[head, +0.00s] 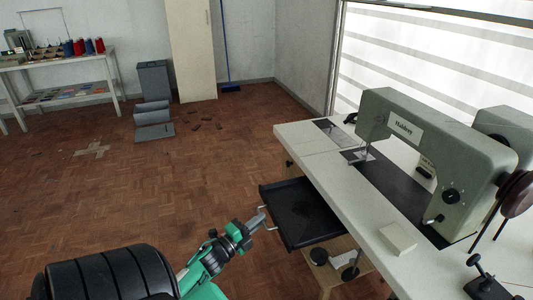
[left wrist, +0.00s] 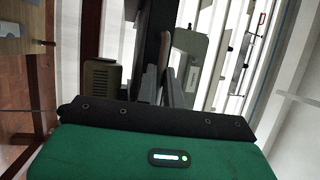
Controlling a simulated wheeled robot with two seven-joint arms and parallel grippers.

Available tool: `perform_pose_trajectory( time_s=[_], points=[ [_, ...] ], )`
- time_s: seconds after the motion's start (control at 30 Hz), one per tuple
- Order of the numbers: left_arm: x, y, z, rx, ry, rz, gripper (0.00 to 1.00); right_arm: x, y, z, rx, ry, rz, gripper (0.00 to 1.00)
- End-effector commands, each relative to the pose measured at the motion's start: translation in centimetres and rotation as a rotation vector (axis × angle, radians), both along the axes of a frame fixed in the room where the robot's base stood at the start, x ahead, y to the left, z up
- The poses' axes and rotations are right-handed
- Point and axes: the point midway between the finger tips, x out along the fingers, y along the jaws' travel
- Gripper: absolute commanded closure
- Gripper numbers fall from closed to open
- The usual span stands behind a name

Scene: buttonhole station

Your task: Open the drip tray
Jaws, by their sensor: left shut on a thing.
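The drip tray (head: 300,232) is a shallow black tray under the sewing table's near edge. It sticks out to the left from below the tabletop, and its inside shows from above. A pale wire handle (head: 266,209) is on its left front side. My left gripper (head: 258,219) is at this handle, shut on it; the jaws partly hide the grip. In the left wrist view, the green gripper housing fills the bottom and the tray cannot be clearly made out. My right gripper is not in view.
The sewing table (head: 310,150) carries a grey-green sewing machine (head: 415,140) and a small pale block (head: 398,238). A lower wooden shelf (head: 335,262) is below the tray. The parquet floor (head: 190,180) left of the tray is clear nearby.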

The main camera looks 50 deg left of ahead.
Motion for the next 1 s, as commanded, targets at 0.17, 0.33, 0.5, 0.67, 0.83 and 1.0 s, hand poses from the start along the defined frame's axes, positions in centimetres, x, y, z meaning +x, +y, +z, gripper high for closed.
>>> perform_pose_trajectory(
  time_s=[0.17, 0.33, 0.5, 0.67, 0.83, 1.0],
  points=[
    [-0.1, 0.0, -0.1, -0.001, 0.000, 0.000, 1.00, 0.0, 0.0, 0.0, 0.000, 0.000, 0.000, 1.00],
    [-0.1, 0.0, -0.1, -0.001, 0.000, 0.000, 0.87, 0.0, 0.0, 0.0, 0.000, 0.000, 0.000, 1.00],
    [-0.1, 0.0, -0.1, -0.001, 0.000, 0.000, 0.82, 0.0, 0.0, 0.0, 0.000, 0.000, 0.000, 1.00],
    [-0.1, 0.0, -0.1, -0.001, 0.000, 0.000, 0.82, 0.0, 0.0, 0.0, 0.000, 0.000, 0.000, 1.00],
    [-1.7, 0.0, -0.4, -0.001, 0.003, 0.002, 0.82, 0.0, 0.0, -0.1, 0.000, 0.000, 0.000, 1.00],
    [-5.1, 0.0, -1.1, -0.002, 0.005, 0.002, 0.82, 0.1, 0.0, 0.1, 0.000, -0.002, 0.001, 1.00]
  ],
)
